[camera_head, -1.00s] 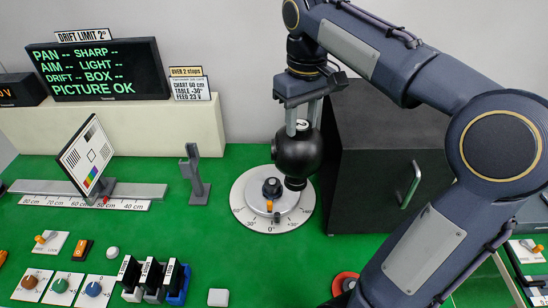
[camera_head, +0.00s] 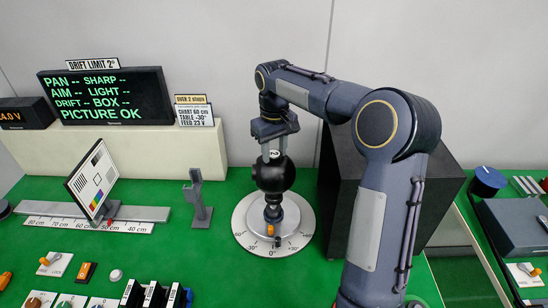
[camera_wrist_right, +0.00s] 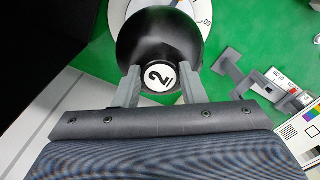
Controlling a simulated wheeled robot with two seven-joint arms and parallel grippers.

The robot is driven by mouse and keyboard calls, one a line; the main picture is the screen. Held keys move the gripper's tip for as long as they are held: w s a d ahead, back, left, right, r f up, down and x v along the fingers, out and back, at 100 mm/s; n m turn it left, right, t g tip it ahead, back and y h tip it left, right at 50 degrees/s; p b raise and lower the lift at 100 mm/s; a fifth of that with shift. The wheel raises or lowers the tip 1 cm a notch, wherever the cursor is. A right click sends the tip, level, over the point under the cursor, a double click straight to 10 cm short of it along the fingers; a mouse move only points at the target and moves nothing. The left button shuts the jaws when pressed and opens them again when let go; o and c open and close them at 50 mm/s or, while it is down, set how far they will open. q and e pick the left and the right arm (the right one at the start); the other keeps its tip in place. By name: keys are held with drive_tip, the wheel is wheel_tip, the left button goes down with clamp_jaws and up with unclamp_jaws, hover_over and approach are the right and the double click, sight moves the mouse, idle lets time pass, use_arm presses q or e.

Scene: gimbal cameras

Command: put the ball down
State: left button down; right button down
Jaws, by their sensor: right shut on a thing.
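The black ball (camera_head: 273,175) hangs in my right gripper (camera_head: 273,154), just over the middle of the round white turntable (camera_head: 245,222). The gripper points down with its two grey fingers shut on the ball's top. In the right wrist view the ball (camera_wrist_right: 155,38) sits between the fingertips, with a white disc marked 2 facing up. A dark stand (camera_head: 273,208) rises from the turntable under the ball. I cannot tell whether ball and stand touch. My left gripper is not in view.
A black box (camera_head: 345,205) stands right of the turntable, behind my right arm. A grey post (camera_head: 198,200) and a test chart (camera_head: 91,180) on a scale rail stand to the left. The screen (camera_head: 105,96) reads PICTURE OK. Switches and black blocks line the front left.

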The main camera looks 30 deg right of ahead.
sight(274, 178)
drive_tip(key=shift+w+f, duration=0.15)
drive_tip(key=shift+f, duration=1.5)
drive_tip(key=shift+f, duration=0.55)
drive_tip(key=c, duration=0.9)
unclamp_jaws()
